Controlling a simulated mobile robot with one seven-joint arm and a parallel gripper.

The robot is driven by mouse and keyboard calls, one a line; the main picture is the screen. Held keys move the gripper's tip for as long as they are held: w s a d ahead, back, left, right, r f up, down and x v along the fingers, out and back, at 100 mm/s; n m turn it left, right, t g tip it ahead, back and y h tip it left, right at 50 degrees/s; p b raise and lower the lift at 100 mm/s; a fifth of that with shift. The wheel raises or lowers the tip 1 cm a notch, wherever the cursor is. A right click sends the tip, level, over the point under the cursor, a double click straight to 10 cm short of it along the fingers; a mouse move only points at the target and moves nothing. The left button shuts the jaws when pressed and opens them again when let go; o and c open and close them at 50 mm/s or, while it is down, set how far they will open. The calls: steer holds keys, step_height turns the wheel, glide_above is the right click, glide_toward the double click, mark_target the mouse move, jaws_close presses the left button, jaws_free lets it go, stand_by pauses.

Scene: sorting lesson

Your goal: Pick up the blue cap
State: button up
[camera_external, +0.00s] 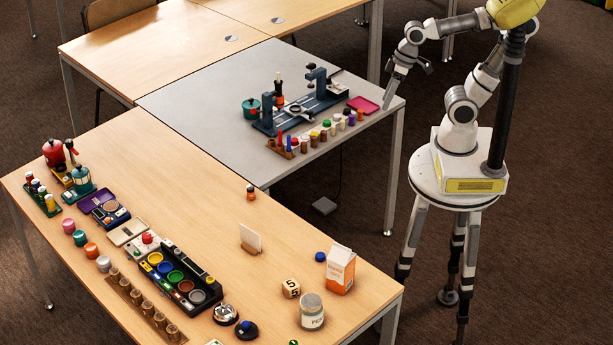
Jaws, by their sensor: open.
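A small round blue cap (320,256) lies on the near wooden table, just left of an orange and white carton (341,269). My gripper (407,87) is at the upper right, by the right end of the grey table and well away from the cap. It is open, its fingers spread, with nothing seen between them. The cap is fully in view.
A lettered block (291,288), a jar (312,311) and a white card on a stand (250,240) stand near the cap. A tray with coloured round wells (178,276) lies further left. The grey table holds a dark blue fixture (297,113).

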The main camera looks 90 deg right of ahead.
steer(key=w+a+f+m+g+y+b, duration=0.2)
steer(key=w+a+f+m+y+b, duration=0.15)
steer(key=f, duration=0.55)
steer(key=w+a+f+m+g+y+b, duration=0.25)
steer(key=w+a+f+m+b, duration=0.2)
steer(key=f, duration=0.35)
steer(key=m+t+y+b, duration=0.35)
steer(key=m+y, duration=0.25)
steer(key=m, duration=0.4)
glide_toward(321, 253)
steer(key=shift+g, duration=0.5)
steer(key=b+x, duration=0.1)
steer(key=x, duration=0.1)
steer(key=b+x, duration=0.2)
steer(key=x, duration=0.1)
steer(key=b+x, duration=0.2)
steer(key=shift+w+a+f, duration=0.15)
steer(key=shift+w+a, duration=0.05)
steer(key=shift+w, duration=0.15)
steer(key=shift+w+a+f+b, duration=0.1)
steer(key=shift+a+b, duration=0.2)
steer(key=shift+a, duration=0.15)
jaws_close()
